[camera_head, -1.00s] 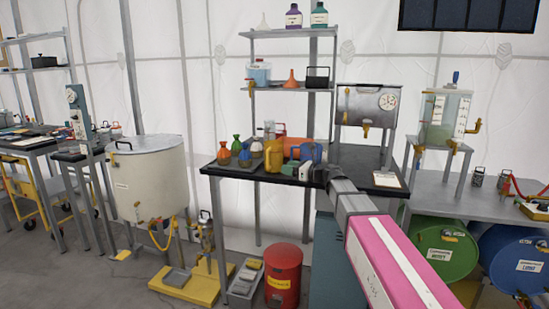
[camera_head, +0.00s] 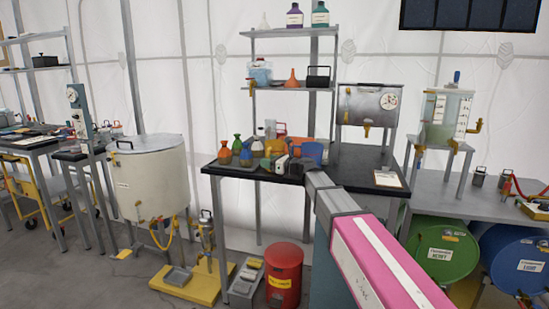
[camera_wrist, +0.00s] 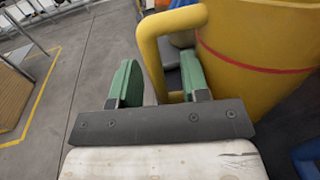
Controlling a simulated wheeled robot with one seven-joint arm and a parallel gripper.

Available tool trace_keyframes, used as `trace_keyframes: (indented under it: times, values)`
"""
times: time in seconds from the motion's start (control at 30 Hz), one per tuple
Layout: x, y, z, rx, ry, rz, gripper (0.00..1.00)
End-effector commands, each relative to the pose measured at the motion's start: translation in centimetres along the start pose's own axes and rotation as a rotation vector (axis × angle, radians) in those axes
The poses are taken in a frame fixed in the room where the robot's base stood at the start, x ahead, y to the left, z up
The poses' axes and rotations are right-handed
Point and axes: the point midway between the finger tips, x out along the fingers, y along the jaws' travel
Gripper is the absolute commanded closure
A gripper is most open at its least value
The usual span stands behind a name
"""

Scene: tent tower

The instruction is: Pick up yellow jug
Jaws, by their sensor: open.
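The yellow jug (camera_wrist: 262,50) fills the right of the wrist view, with a thin red line around its body. Its handle (camera_wrist: 152,55) loops out to the left. My gripper (camera_wrist: 158,65) is open, and its two green fingers stand on either side of the handle in the picture. Whether they touch it cannot be told.
Small flasks with coloured tops (camera_head: 237,144) stand left on the bench (camera_head: 232,171). A blue vessel (camera_head: 312,152) stands close on the right. A steel tank (camera_head: 366,105) and a clipboard (camera_head: 388,179) are further right. A red bin (camera_head: 284,277) is on the floor.

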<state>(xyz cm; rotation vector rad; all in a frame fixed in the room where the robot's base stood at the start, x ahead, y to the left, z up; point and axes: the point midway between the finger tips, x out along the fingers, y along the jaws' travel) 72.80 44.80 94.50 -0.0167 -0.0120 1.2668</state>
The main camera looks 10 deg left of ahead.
Motion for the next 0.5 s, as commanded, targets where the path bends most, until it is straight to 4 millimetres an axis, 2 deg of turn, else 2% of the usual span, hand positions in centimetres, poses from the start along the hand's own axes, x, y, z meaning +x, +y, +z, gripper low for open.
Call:
trace_keyframes:
  times: [0.13,0.27,0.5]
  values:
    - [-0.06,0.03,-0.01,0.0,0.0,0.0,0.58]
    - [-0.07,0.04,0.0,0.0,0.0,0.0,1.0]
    - [-0.08,0.03,0.01,0.0,0.0,0.0,1.0]
